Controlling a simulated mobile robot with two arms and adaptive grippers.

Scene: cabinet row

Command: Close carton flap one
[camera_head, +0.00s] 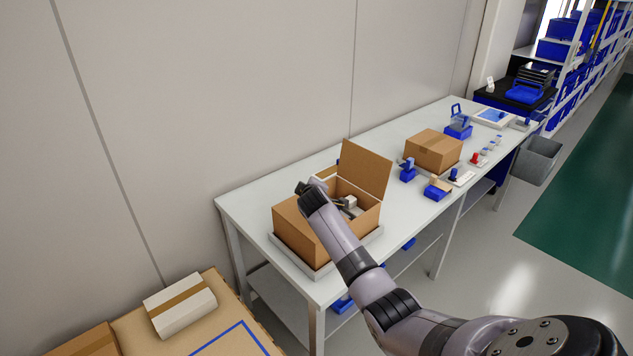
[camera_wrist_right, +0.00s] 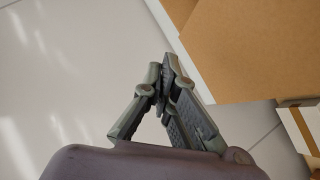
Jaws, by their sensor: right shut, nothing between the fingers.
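A brown carton (camera_head: 294,236) stands in a shallow grey tray (camera_head: 318,271) on the white table. One carton flap (camera_head: 364,168) stands up at the carton's far right side, and the top is open beside it. My right arm reaches across the carton from the lower right. My right gripper (camera_head: 350,206) appears over the carton's opening, left of and below the raised flap; contact cannot be told. In the right wrist view the right gripper (camera_wrist_right: 164,80) is shut and empty, with brown cardboard (camera_wrist_right: 255,45) to its upper right. The arm hides part of the carton's top. My left gripper is not in view.
A closed brown box (camera_head: 433,151) stands farther along the table (camera_head: 256,206), with blue holders (camera_head: 407,170) and small items near it. A grey wall runs behind. A pale taped box (camera_head: 180,305) lies on cardboard at lower left. A grey bin (camera_head: 540,160) hangs at the table's far end.

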